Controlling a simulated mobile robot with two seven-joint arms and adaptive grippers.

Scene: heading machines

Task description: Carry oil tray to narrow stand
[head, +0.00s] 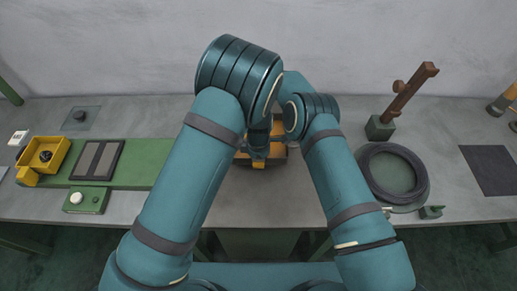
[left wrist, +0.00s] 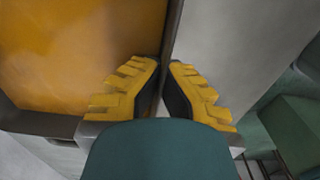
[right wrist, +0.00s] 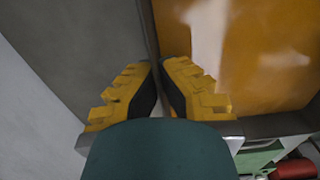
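The oil tray, with an orange floor and a dark grey rim, shows in the head view (head: 278,151) at centre, mostly hidden by my arms. It fills the upper left of the left wrist view (left wrist: 80,50) and the upper right of the right wrist view (right wrist: 240,50). My left gripper (left wrist: 163,82) has its yellow fingers closed on either side of a tray wall. My right gripper (right wrist: 159,82) likewise pinches a wall. Whether the tray is clear of the table cannot be told. I cannot identify the narrow stand with certainty.
The grey table (head: 130,120) runs across the view. At left are a yellow box (head: 43,154), a green board (head: 140,162) and a small green block (head: 86,201). At right are a black ring (head: 393,174), a brown post (head: 408,94) and a dark mat (head: 490,170).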

